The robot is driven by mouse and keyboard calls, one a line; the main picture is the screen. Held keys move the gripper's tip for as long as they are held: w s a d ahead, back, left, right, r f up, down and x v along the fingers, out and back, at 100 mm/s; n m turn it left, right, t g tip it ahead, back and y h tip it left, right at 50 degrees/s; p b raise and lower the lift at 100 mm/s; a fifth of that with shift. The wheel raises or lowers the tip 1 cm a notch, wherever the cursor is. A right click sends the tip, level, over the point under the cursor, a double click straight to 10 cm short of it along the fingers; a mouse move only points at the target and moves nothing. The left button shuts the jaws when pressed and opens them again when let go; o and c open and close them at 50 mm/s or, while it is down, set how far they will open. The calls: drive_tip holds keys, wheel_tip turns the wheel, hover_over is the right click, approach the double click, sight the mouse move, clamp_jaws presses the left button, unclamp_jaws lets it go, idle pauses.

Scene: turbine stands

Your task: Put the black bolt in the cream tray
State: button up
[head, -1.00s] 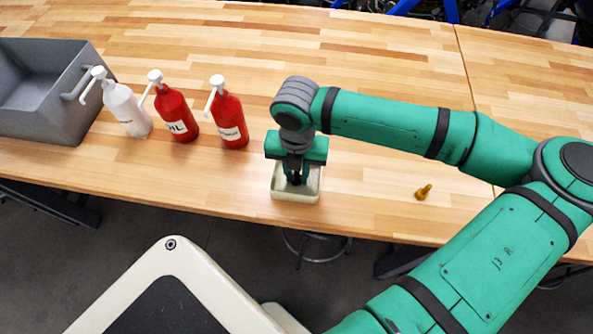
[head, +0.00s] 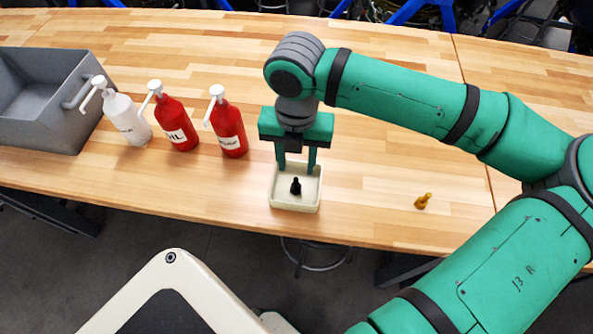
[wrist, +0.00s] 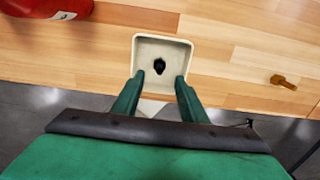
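The black bolt (head: 295,186) stands upright in the cream tray (head: 293,207), near the middle of its floor. In the wrist view the black bolt (wrist: 159,66) shows inside the cream tray (wrist: 139,48), apart from its walls. My gripper (head: 297,171) is open and empty above the tray, its two fingers spread apart. In the wrist view my gripper (wrist: 157,82) has one finger on each side of the tray's near part, with the bolt clear beyond them.
A brass bolt (head: 423,201) lies on the wooden bench (head: 370,215) right of the tray. Two red bottles (head: 176,122) (head: 228,127) and a white bottle (head: 128,122) stand to the left, beside a grey bin (head: 62,128). The bench's front edge is close to the tray.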

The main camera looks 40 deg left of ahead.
drive_tip(key=shift+r, duration=1.35)
